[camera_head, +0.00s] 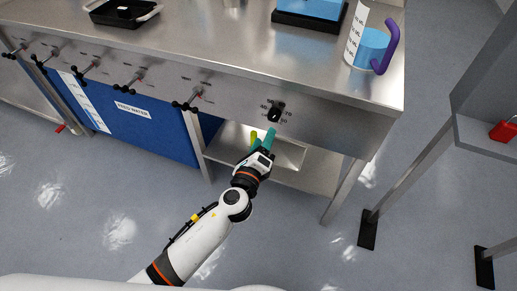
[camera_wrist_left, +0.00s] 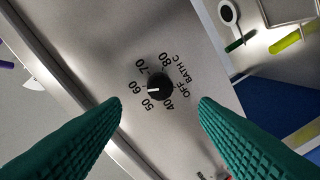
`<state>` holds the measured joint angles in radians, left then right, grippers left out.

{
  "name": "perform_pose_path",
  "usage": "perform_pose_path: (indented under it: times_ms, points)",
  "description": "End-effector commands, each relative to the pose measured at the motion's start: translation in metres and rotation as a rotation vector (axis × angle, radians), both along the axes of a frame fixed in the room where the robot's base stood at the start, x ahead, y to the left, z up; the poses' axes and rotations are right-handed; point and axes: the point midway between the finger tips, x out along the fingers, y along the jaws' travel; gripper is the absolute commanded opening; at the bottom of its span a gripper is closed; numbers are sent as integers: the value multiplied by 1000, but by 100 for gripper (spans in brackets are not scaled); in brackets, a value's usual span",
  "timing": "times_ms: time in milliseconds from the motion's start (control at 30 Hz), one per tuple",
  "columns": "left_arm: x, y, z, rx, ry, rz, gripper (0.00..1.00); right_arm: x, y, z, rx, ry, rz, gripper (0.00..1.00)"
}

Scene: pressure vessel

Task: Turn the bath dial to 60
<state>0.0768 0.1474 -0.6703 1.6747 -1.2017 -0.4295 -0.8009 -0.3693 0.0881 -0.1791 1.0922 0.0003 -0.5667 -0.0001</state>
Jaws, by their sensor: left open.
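The bath dial (camera_head: 275,113) is a small black knob on the steel front panel of the bench. In the left wrist view the dial (camera_wrist_left: 158,86) sits among printed numbers from 40 to 80 and the words OFF and BATH C. Its white pointer line points left, at or very near the 60 mark. My left gripper (camera_head: 263,136) is just below the dial in the head view. In the left wrist view its two teal ribbed fingers (camera_wrist_left: 160,110) are apart, one on each side of the dial, with no visible contact. My right gripper is not in view.
Several black valve handles (camera_head: 187,105) line the panel to the left. A beaker with blue liquid and a purple handle (camera_head: 391,48) stands on the benchtop (camera_head: 240,50). A lower shelf (camera_head: 310,178) lies beneath the dial. A red padlock (camera_head: 503,131) is at the far right.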

Motion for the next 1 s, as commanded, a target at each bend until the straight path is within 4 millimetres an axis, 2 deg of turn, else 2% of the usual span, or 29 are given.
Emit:
perform_pose_path:
  times_ms: [100, 300, 867, 967, 1000]
  points:
    - [-21, 6, -1, 1, 2, 0, 55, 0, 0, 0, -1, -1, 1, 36]
    - [-37, 10, 0, 1, -1, 1, 55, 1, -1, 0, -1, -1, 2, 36]
    - [-38, 11, 0, -1, 2, 1, 55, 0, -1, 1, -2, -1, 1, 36]
    - [-38, 16, -14, -30, 45, 17, 55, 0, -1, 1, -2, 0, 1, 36]
    - [-38, 21, -26, -59, 85, 33, 55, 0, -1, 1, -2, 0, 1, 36]
